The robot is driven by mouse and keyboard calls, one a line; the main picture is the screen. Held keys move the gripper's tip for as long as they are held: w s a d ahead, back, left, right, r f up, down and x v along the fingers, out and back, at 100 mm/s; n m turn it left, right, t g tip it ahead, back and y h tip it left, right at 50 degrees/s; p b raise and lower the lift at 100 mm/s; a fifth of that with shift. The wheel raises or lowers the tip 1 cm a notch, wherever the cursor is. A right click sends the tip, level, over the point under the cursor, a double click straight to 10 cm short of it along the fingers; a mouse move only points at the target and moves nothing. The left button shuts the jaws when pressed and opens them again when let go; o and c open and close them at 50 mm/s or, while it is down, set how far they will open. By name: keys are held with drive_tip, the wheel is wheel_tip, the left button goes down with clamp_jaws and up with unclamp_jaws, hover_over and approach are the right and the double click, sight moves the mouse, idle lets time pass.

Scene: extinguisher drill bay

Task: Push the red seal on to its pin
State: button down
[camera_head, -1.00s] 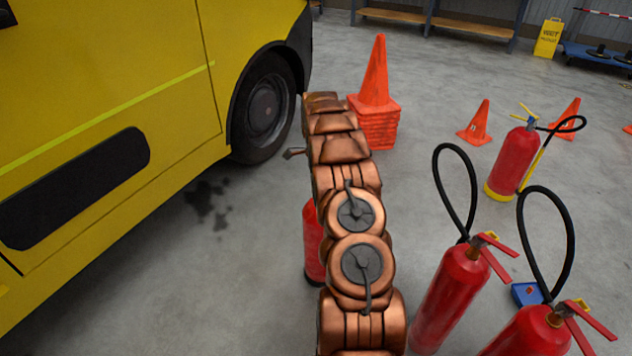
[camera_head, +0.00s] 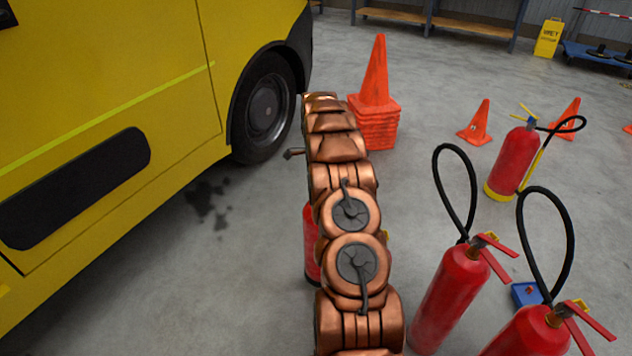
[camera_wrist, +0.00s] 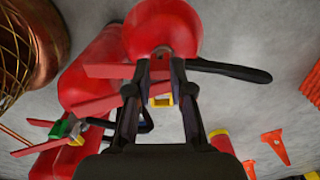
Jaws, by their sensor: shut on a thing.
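In the wrist view my gripper (camera_wrist: 160,68) is shut, its two dark fingers a little apart around something small. I take this to be the red seal, but it does not stand out from the red behind it. A red extinguisher (camera_wrist: 162,28) lies just past the fingertips. A square yellow loop (camera_wrist: 161,101) shows between the fingers; I cannot tell if it is the pin's ring. In the head view my arm hides the gripper and most of a red extinguisher (camera_head: 311,245). Whether seal and pin touch is hidden.
Two red extinguishers (camera_head: 450,295) (camera_head: 530,335) with black hoses stand close on the right. Another (camera_head: 514,160) stands farther back. A yellow vehicle (camera_head: 110,130) fills the left. Stacked orange cones (camera_head: 375,100) stand behind my arm.

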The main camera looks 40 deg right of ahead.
idle(0.4)
drive_tip(key=c, duration=1)
unclamp_jaws()
drive_tip(key=shift+o, duration=0.2)
wheel_tip(320, 180, up, 12)
